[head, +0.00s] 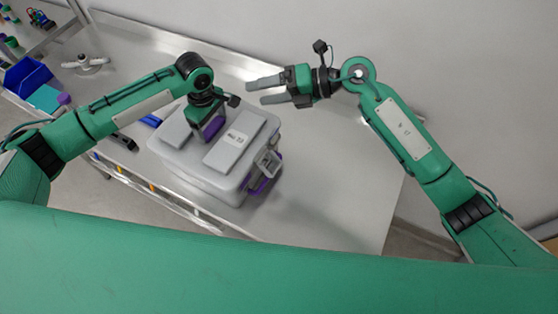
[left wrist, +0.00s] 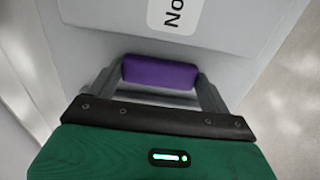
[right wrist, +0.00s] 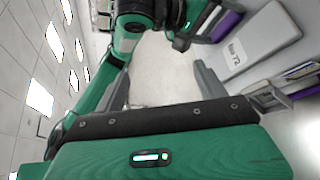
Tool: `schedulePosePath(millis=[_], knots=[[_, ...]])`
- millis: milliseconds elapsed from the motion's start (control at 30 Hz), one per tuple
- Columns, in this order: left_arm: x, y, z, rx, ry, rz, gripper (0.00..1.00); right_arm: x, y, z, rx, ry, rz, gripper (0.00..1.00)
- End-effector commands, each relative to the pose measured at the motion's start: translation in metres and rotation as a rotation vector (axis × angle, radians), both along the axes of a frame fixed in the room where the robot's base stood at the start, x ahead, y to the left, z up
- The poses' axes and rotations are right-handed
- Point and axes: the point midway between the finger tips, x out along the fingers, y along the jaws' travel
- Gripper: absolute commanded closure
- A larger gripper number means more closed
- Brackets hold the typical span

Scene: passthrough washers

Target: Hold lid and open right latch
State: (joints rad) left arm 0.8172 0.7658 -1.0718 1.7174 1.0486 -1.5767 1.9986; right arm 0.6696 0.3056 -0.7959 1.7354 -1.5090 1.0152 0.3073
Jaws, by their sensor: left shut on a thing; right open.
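A light grey box (head: 188,170) stands on the metal table, its grey lid (head: 254,137) on top. My left gripper (head: 210,128) points down at the lid and is shut on its purple handle (left wrist: 160,73), one finger on each side in the left wrist view. A grey latch (head: 268,164) with purple parts (head: 259,186) is on the right side of the box; whether it is fastened is unclear. My right gripper (head: 258,92) is open and empty, up and right of the box, apart from it. The lid also shows in the right wrist view (right wrist: 262,38).
The metal table (head: 335,190) is clear right of the box. A blue bin (head: 27,76), a teal block (head: 46,98) and a white tripod-like piece (head: 85,64) are at the left. A blue item (head: 151,120) lies by the box's left side. A wall stands behind.

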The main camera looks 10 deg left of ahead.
Motion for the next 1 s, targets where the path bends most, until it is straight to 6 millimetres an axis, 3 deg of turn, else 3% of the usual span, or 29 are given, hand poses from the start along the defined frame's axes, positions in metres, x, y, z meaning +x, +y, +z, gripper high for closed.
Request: schedulePosePath(millis=[200, 333, 500, 733, 1000], knots=[[0.0, 0.0, 0.0, -0.001, -0.001, 0.0, 0.66, -0.045, -0.011, -0.062, -0.389, -0.334, 0.18, 0.27], [0.0, 0.0, 0.0, -0.001, -0.001, 0.0, 0.66, -0.058, -0.032, -0.093, -0.594, -0.506, 0.267, 0.27], [0.0, 0.0, 0.0, -0.001, -0.001, 0.0, 0.66, -0.064, -0.059, -0.116, -0.785, -0.67, 0.34, 0.27], [0.0, 0.0, 0.0, -0.001, -0.001, 0.0, 0.66, -0.065, -0.074, -0.128, -0.886, -0.758, 0.376, 0.27], [0.0, 0.0, 0.0, -0.001, -0.001, 0.0, 0.66, -0.06, -0.06, -0.164, -0.889, -0.756, 0.377, 0.27]])
